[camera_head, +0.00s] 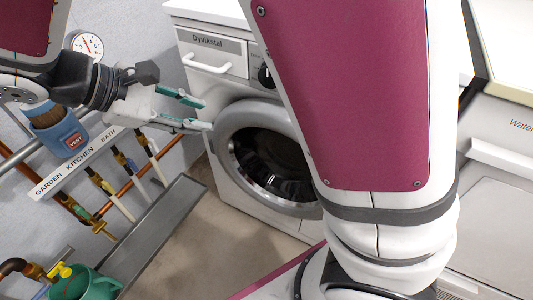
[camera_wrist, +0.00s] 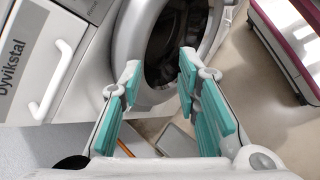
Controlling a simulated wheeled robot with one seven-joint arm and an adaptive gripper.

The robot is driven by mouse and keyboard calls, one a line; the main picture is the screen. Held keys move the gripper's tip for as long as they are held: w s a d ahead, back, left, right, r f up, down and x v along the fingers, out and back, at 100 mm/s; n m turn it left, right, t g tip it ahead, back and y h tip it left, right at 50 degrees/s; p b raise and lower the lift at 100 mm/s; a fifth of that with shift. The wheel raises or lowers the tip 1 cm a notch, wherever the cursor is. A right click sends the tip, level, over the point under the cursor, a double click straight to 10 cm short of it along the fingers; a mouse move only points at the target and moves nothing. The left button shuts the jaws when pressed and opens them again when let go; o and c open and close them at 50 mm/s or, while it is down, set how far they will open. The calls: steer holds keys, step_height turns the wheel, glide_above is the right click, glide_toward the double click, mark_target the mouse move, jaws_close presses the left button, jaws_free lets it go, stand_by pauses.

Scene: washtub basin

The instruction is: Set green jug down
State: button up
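The green jug (camera_head: 85,286) is at the bottom left of the head view, partly cut off by the frame's lower edge. It is close to a yellow tap handle (camera_head: 60,270); what it rests on is hidden. My gripper (camera_head: 207,114) is well above and to the right of the jug, in front of the washing machine. Its teal-padded fingers are spread apart with nothing between them. In the wrist view my gripper (camera_wrist: 160,68) is also open and empty, facing the machine's round door. The jug does not show in the wrist view.
The washing machine (camera_head: 225,160) stands ahead. A sign rail (camera_head: 75,163) with pipes and valves runs along the left wall, beside a blue cup with a brush (camera_head: 62,135). A long grey rim (camera_head: 150,235) runs between the pipes and the open floor (camera_head: 215,245).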

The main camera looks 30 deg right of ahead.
steer(key=s+d+r+m+g+y, duration=0.1)
steer(key=s+d+r+m+y, duration=0.2)
steer(key=s+d, duration=0.3)
steer(key=s+d+r+m+g+y, duration=0.1)
steer(key=s+d+r+m+y, duration=0.1)
steer(key=s+d+m, duration=0.45)
steer(key=s+a+f+m+y, duration=0.1)
steer(key=s+y, duration=0.1)
steer(key=s, duration=0.4)
steer(key=s+a+f+m+t+y, duration=0.1)
steer(key=s+y, duration=0.1)
steer(key=s, duration=0.5)
steer(key=shift+a+y, duration=0.3)
steer(key=shift+f+m, duration=0.1)
steer(key=shift+m, duration=0.15)
